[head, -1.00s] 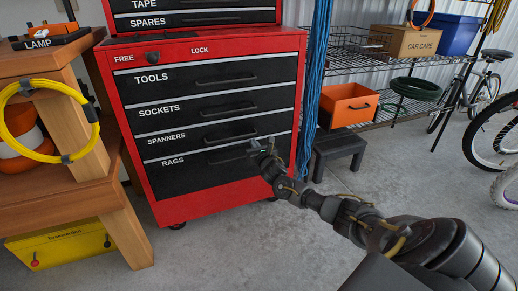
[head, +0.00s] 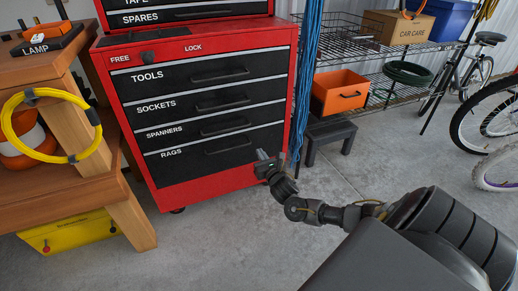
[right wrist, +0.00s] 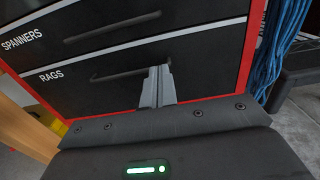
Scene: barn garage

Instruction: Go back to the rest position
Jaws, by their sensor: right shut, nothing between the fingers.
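My right gripper (head: 262,155) is shut and empty, in front of the lower right edge of the red tool cabinet (head: 212,182). In the right wrist view its two fingers (right wrist: 158,72) are together, in front of the RAGS drawer (right wrist: 110,82). The fingers look apart from that drawer's handle. The TOOLS, SOCKETS, SPANNERS and RAGS drawers all look closed in the head view. My right arm reaches in from the lower right. My left gripper is not in view.
A wooden bench (head: 125,205) with a yellow hose coil (head: 85,150) stands at the left. A black step stool (head: 330,132), an orange bin (head: 338,92) on a wire shelf and bicycles (head: 490,130) are at the right. The concrete floor in front is clear.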

